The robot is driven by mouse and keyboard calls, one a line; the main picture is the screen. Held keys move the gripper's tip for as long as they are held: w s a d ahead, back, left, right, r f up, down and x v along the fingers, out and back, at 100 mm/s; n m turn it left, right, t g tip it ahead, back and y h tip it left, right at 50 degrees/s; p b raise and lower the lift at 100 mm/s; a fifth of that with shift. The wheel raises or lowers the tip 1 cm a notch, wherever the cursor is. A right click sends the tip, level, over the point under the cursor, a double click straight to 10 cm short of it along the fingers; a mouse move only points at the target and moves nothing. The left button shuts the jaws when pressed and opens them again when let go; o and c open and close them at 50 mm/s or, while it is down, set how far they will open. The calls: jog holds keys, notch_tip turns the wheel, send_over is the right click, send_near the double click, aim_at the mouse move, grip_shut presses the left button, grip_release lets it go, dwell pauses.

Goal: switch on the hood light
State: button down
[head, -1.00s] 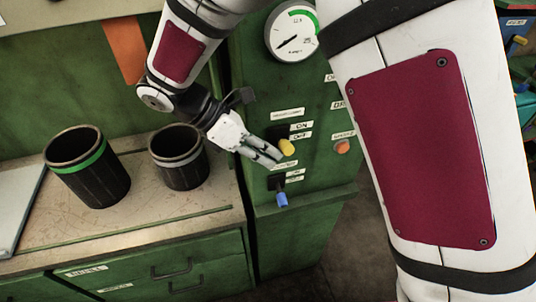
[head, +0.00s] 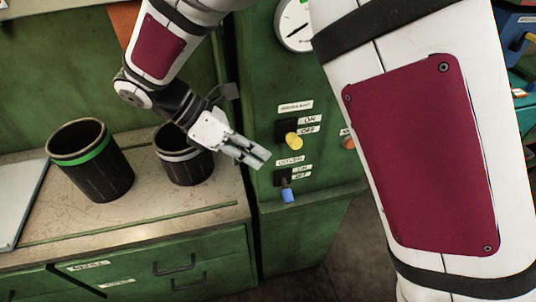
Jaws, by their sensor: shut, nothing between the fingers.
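A green cabinet (head: 262,235) carries two lever switches, one above the other. The upper switch has a yellow knob (head: 293,140) and the lower one a blue knob (head: 288,195). Both levers hang downward, beside small ON and OFF labels. The name labels above them are too blurred for me to read surely. My gripper (head: 262,160) is shut and empty. In the picture its fingertips are left of the switches, between the two knobs in height, and apart from both.
Two dark cups stand on the worktop: one with a green band (head: 92,165) and one with a grey band (head: 183,158). A round gauge (head: 294,24) sits above the switches. An orange button (head: 349,143) is to their right, partly hidden by my own arm.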

jog(key=b+v, duration=0.1)
jog(key=v, duration=0.5)
jog(key=shift+a, duration=0.35)
jog(key=shift+s, duration=0.1)
